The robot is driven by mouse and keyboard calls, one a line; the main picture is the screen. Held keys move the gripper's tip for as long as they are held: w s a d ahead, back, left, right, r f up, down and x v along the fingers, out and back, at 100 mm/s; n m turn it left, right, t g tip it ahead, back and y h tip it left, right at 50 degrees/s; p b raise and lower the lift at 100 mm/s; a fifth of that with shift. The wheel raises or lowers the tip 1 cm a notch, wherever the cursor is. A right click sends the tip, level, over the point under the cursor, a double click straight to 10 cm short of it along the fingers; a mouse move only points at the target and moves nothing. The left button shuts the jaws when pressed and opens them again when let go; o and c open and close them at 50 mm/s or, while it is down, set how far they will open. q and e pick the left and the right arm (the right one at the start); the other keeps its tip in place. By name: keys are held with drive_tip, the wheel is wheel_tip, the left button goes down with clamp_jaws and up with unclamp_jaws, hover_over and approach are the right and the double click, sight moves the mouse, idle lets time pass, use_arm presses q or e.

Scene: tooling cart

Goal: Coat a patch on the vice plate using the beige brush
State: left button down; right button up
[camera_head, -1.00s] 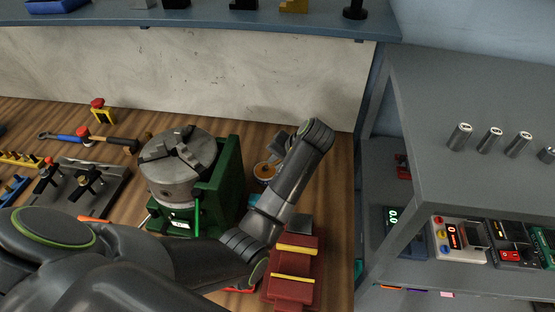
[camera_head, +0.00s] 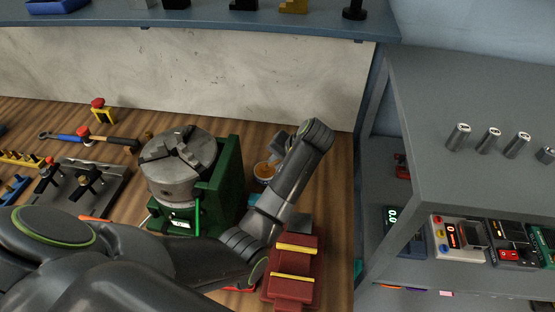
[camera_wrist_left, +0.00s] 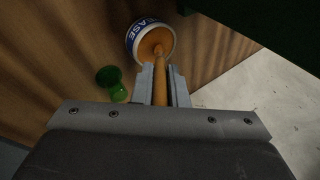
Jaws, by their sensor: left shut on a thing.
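My left gripper (camera_wrist_left: 160,80) is shut on the beige brush (camera_wrist_left: 160,88), whose handle runs between the fingers. The brush's far end overlaps the opening of a round tub (camera_wrist_left: 133,40) with a white and blue label and orange contents; whether it touches them I cannot tell. In the head view the tub (camera_head: 264,172) stands on the bench behind my left forearm, right of the green fixture. A red vice (camera_head: 293,263) with two yellow strips sits at the front right, partly hidden by my arm. I cannot single out its plate. My right gripper is not in view.
A grey chuck (camera_head: 175,170) on a green fixture (camera_head: 222,180) stands close left of the tub. A grey plate with clamps (camera_head: 95,185) and a hammer (camera_head: 115,142) lie farther left. A grey shelf unit (camera_head: 455,105) borders the bench on the right.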

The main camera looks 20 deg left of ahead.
use_arm(q)
drive_tip(key=shift+s+f+p, duration=0.1)
drive_tip(key=shift+f+p, duration=0.05)
drive_tip(key=shift+p, duration=0.15)
idle(1.1)
wheel_tip(320, 180, up, 7)
drive_tip(key=p, duration=0.8)
drive_tip(key=shift+p, duration=0.3)
idle(0.4)
